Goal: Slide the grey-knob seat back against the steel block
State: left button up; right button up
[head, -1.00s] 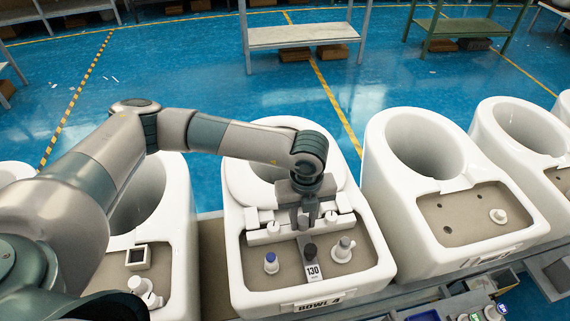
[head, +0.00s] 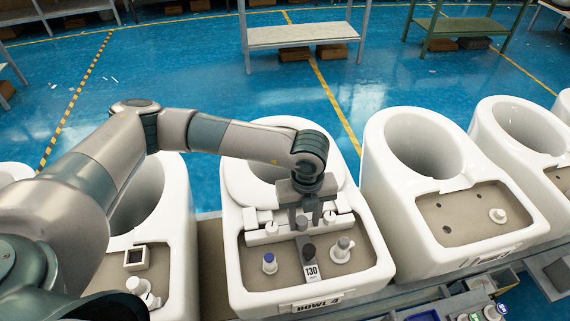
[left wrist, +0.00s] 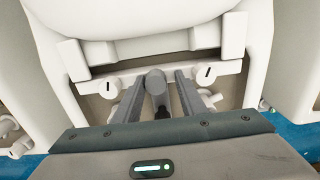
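The white seat (head: 240,183) lies on the toilet bowl marked BOWL 4 (head: 378,262), with a white hinge bar along its front. A grey knob (left wrist: 156,82) stands at the middle of that bar, between two white knobs. My left gripper (head: 304,216) points down over the grey knob. In the left wrist view its two fingers (left wrist: 160,95) stand either side of the knob, with a visible gap on the right, so it looks open. I cannot pick out the steel block with certainty; the arm and gripper hide part of the seat. My right gripper is not in view.
On the bowl's grey deck stand a blue-capped bottle (head: 269,262), a dark-topped post (head: 309,252) with a 130 tag (head: 311,271), and a white fitting (head: 342,249). More bowls (head: 420,150) stand either side. A parts tray (head: 470,306) is at lower right.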

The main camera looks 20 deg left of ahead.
pick_arm(q)
jog(key=shift+s+a+f, duration=0.2)
jog(key=shift+s+f, duration=0.25)
jog(key=shift+a+r+p, duration=0.1)
jog(key=shift+r+p, duration=0.35)
jog(key=shift+r, duration=0.3)
jog(key=shift+w+r+p, duration=0.15)
jog(key=shift+r+p, duration=0.3)
jog(key=shift+r, duration=0.7)
jog(key=shift+w+r+p, duration=0.1)
jog(key=shift+r+p, duration=0.35)
jog(key=shift+r, duration=1.4)
jog(key=shift+s, duration=0.1)
